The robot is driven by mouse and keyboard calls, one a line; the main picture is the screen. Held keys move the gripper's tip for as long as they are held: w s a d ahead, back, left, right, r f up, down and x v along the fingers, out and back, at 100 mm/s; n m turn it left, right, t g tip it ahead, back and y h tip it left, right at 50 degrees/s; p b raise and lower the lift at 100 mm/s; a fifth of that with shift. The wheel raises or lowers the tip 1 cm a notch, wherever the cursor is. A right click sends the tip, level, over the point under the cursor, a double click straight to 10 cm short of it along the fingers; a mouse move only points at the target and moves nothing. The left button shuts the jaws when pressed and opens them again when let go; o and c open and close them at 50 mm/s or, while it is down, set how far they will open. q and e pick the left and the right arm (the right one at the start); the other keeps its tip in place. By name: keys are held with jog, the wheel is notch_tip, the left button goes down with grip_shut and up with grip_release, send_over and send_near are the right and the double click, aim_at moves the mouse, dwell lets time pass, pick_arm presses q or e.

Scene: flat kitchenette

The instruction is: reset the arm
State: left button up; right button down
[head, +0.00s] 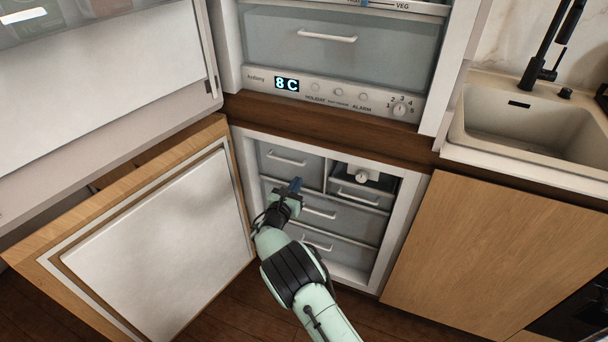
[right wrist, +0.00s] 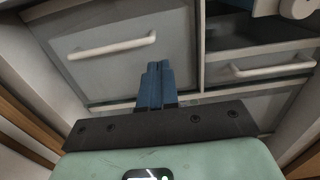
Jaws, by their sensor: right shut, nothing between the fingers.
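My right gripper (head: 296,185) is in front of the open freezer compartment, near its drawers. In the right wrist view its two blue fingers (right wrist: 155,85) are together with nothing between them. The upper left freezer drawer (head: 285,161) has a white handle, which also shows in the right wrist view (right wrist: 112,46), left of the fingers and apart from them. My left gripper is not in view.
The lower freezer door (head: 165,225) stands open at the left, and the upper fridge door (head: 100,75) is open above it. A wooden cabinet front (head: 490,255) is at the right, below a sink (head: 530,125). A smaller drawer (head: 358,195) sits right of the gripper.

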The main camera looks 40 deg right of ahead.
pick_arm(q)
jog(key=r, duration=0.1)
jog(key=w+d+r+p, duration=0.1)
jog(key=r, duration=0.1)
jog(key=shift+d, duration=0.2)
pick_arm(e)
jog(key=v, duration=0.6)
jog(key=shift+a+f, duration=0.2)
jog(key=shift+f, duration=0.05)
